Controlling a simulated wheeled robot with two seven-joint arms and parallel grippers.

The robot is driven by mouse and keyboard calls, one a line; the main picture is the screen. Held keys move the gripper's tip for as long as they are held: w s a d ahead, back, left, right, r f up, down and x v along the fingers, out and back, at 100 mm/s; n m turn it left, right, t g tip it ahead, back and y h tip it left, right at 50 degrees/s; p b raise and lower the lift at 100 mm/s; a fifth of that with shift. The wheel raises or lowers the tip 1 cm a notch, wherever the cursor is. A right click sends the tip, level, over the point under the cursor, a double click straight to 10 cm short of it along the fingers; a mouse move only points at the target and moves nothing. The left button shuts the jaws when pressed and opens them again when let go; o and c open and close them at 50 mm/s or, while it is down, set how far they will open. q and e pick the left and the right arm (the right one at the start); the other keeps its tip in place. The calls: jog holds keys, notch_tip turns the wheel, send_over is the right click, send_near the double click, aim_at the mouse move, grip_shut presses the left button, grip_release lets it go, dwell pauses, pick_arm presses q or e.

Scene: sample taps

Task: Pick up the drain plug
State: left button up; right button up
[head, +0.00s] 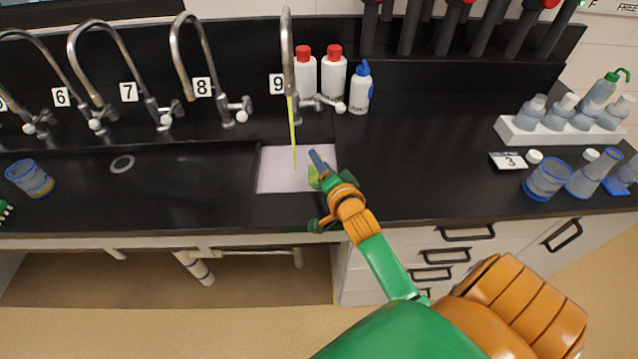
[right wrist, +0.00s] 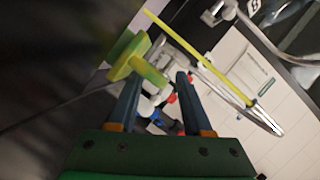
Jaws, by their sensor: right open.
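A yellow-green piece, which looks like the drain plug (right wrist: 128,54), shows in the right wrist view just beyond my right fingertips, with a flat part and a short stub. The stub (right wrist: 150,72) appears between the fingertips, and I cannot tell whether they touch it. In the head view the plug (head: 313,178) shows beside the gripper, partly hidden by it, over the pale sink bottom (head: 280,180) under tap 9 (head: 287,60). My right gripper (head: 318,160) is open; its fingers (right wrist: 158,78) also show in the right wrist view. My left gripper is not in view.
A thin yellow line (head: 292,130) hangs from tap 9's spout, close to my right gripper. White bottles with red caps (head: 333,75) and a blue-capped one (head: 360,90) stand behind. A bottle rack (head: 520,135) and beaker (head: 548,180) stand right. The counter between (head: 420,160) is clear.

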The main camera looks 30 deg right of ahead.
jog(key=shift+s+r, duration=0.1)
jog(key=shift+s, duration=0.1)
grip_shut()
dwell(1.1)
